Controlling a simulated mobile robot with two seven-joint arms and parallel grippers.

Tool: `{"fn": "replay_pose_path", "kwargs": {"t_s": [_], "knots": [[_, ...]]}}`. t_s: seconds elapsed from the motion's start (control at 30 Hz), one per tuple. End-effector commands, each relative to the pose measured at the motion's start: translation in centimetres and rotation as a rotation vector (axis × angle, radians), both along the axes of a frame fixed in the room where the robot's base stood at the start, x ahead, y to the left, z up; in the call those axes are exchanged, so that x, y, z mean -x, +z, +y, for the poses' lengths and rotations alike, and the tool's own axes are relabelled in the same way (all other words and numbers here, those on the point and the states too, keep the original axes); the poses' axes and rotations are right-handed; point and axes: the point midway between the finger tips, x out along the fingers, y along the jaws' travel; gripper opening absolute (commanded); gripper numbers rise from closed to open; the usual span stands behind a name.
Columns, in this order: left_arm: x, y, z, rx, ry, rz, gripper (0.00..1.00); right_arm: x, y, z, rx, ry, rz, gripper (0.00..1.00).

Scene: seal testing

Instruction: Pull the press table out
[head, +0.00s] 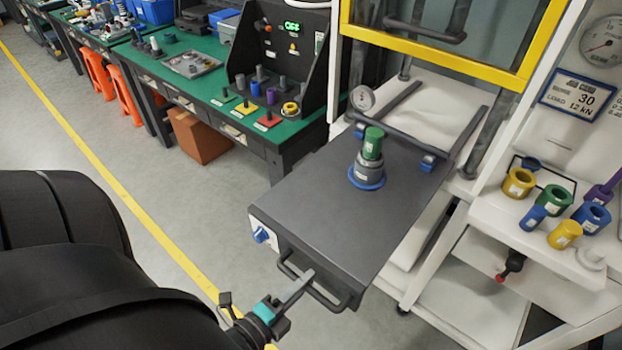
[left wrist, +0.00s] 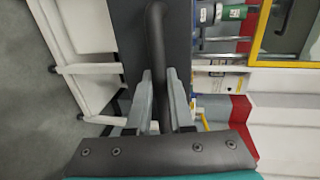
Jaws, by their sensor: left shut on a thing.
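The press table (head: 310,200) is a dark grey slab in the head view, standing out in front of the press frame, with two rails (head: 468,135) behind it. A black bar handle (head: 325,297) runs along its front edge. My left gripper (head: 302,281) is shut on this handle near its left end. The left wrist view shows both fingers (left wrist: 162,85) on either side of the dark handle bar (left wrist: 157,40). A stack with a green top (head: 373,143), a grey body and a blue base ring stands upright on the table. My right gripper is not in view.
The press has a yellow-framed guard (head: 430,45) above the rails. A white side shelf (head: 540,225) at right holds several coloured rings. A green-topped workbench (head: 190,70) stands at back left, with a brown box (head: 200,137) beneath. The floor (head: 165,190) left of the table is clear.

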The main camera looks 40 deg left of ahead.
Motion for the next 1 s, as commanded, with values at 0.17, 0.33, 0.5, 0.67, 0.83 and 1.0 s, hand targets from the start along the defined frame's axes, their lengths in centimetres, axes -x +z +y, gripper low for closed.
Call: {"fn": "replay_pose_path", "kwargs": {"t_s": [0.17, 0.33, 0.5, 0.67, 0.83, 1.0], "knots": [[0.51, -0.08, 0.12, -0.002, 0.003, 0.003, 0.00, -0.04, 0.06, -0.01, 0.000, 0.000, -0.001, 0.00], [0.63, -0.11, 0.13, -0.002, 0.003, 0.004, 0.00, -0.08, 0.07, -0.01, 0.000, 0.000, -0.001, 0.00], [0.70, -0.14, 0.13, -0.001, 0.003, 0.005, 0.00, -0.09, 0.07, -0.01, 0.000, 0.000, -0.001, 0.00], [0.64, -0.11, 0.11, -0.001, 0.002, 0.004, 0.35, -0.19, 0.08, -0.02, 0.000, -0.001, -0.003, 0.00], [0.53, -0.04, 0.07, 0.000, 0.001, 0.002, 0.50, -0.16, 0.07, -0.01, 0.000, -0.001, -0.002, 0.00], [0.47, -0.01, 0.05, 0.000, 0.001, 0.000, 0.50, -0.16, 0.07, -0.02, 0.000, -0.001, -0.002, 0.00]]}}
